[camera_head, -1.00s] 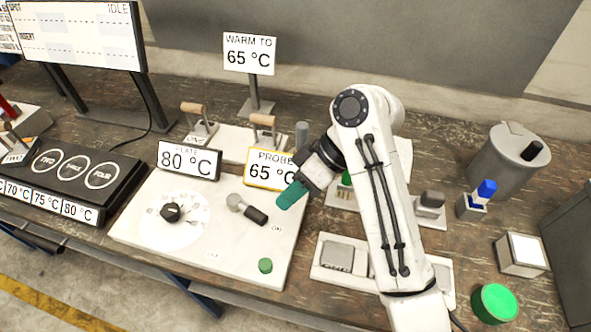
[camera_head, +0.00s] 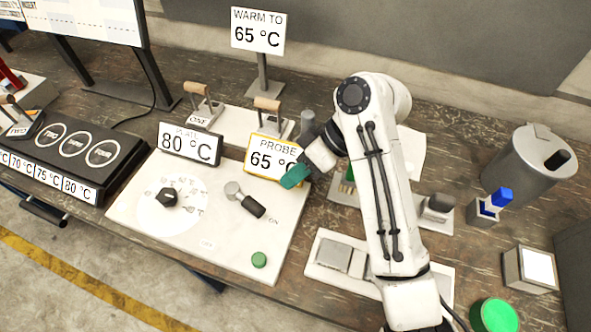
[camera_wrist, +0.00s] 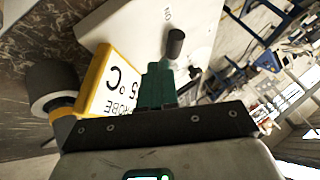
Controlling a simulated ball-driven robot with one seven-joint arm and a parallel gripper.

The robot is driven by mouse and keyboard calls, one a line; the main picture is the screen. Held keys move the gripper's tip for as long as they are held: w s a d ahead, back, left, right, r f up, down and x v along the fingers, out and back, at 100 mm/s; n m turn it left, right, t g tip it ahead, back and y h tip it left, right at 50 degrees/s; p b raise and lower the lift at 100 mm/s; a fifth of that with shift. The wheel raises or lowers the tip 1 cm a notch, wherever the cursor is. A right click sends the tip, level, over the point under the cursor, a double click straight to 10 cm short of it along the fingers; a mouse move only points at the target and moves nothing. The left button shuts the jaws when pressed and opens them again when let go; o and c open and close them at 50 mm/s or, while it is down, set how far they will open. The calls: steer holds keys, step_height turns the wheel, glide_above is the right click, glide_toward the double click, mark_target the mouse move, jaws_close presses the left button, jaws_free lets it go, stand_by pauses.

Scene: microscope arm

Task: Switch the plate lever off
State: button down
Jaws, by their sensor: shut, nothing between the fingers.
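The plate lever (camera_head: 246,200) is on the white hotplate (camera_head: 225,245), a grey pivot with a black handle. Its handle points down and right, toward the small ON mark; an OFF mark is printed lower down on the plate. My gripper (camera_head: 291,178) has green fingers, shut and empty, up and right of the handle and apart from it in the picture. In the wrist view the shut fingers (camera_wrist: 157,85) stand just below the dark handle end (camera_wrist: 176,43). The yellow-framed PROBE display (camera_head: 272,158) reads 65 °C, close beside the fingers.
The PLATE display (camera_head: 190,144) reads 80 °C. A black dial (camera_head: 167,197) and a green button (camera_head: 259,260) are on the same plate. Two wooden-handled levers (camera_head: 267,104) stand behind. A WARM TO sign (camera_head: 258,32) reads 65 °C. The plate's lower middle is clear.

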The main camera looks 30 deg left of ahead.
mark_target(273, 203)
steer(key=p+x, duration=0.1)
steer(key=x, duration=0.6)
steer(key=shift+d, duration=0.1)
steer(key=shift+s, duration=0.15)
